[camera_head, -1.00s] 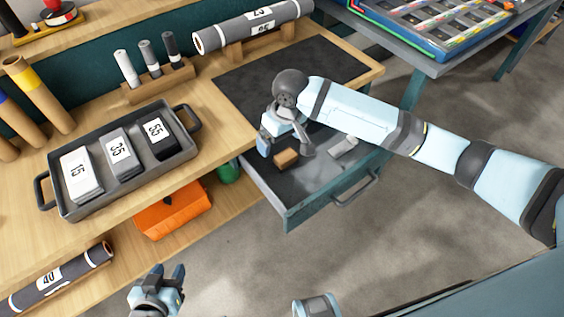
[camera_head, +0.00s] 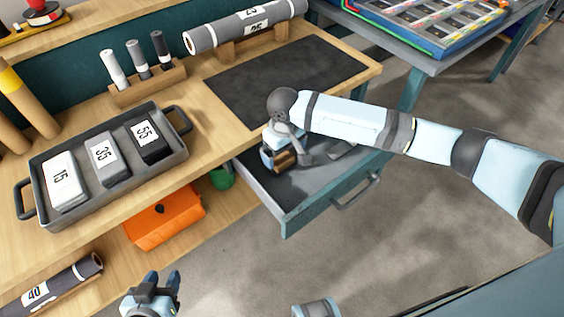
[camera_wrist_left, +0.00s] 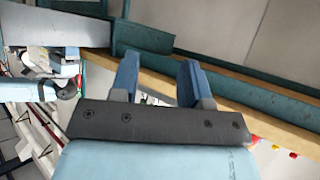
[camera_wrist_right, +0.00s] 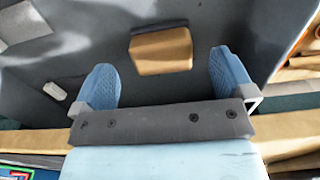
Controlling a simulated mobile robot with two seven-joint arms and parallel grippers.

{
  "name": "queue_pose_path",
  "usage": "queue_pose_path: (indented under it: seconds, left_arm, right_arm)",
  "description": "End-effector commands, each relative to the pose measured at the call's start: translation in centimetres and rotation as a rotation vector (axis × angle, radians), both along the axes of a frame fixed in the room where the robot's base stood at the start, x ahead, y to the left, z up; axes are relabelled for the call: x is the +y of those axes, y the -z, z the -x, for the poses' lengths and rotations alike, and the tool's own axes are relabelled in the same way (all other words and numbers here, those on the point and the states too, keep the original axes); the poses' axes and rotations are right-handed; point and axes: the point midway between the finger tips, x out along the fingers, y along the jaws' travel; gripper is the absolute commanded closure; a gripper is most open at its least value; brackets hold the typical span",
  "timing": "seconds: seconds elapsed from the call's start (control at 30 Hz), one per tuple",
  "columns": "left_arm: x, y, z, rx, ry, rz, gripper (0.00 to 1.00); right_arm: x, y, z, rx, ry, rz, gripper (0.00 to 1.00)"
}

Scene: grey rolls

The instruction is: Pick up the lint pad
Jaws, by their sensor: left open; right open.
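The lint pad, a small tan block with a dark edge (camera_head: 285,161), lies in the open drawer (camera_head: 310,212) under the workbench. In the right wrist view the block (camera_wrist_right: 162,52) sits ahead of and between the two blue fingertips. My right gripper (camera_head: 284,150) is open, reaching down into the drawer over the block and partly hiding it. I cannot tell whether the fingers flank it. My left gripper (camera_head: 155,285) is open and empty, low at the front left, away from the drawer. The left wrist view shows its parted fingers (camera_wrist_left: 160,75) with nothing between them.
A grey tray (camera_head: 47,205) with numbered packs stands on the bench, left of a dark mat (camera_head: 285,80). A pale item (camera_head: 342,150) lies in the drawer, partly behind my right arm. An orange box (camera_head: 165,220) is on the lower shelf. Open floor lies in front.

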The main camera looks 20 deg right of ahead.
Motion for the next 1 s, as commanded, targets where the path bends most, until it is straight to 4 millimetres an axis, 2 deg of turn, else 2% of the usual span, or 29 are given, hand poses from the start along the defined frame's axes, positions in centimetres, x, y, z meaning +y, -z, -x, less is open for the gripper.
queue_pose_path:
  seconds: [0.1,0.23,0.47,0.5,0.7,1.0]
  left_arm:
    - [-0.1,0.8,0.0,0.000,0.001,0.005,0.57]
    - [-0.2,0.8,0.0,-0.004,0.003,0.012,0.57]
    - [-0.3,-0.1,-0.2,-0.019,0.004,0.017,0.57]
    - [-0.3,-0.2,-0.2,-0.020,0.004,0.017,0.57]
    - [-0.3,0.0,-0.2,-0.017,0.005,0.016,0.57]
    - [-0.2,0.5,-0.1,-0.009,0.004,0.011,0.57]
  right_arm:
    - [0.1,2.2,-0.1,0.001,-0.001,0.001,0.00]
    - [0.2,3.9,-0.1,0.001,0.000,0.000,0.00]
    - [0.2,4.2,-0.1,-0.001,-0.001,0.000,0.00]
    - [0.2,4.2,-0.1,-0.001,-0.001,0.000,0.02]
    - [0.1,4.2,-0.1,-0.001,-0.001,0.000,0.48]
    - [0.1,4.0,-0.1,-0.001,-0.001,0.000,0.50]
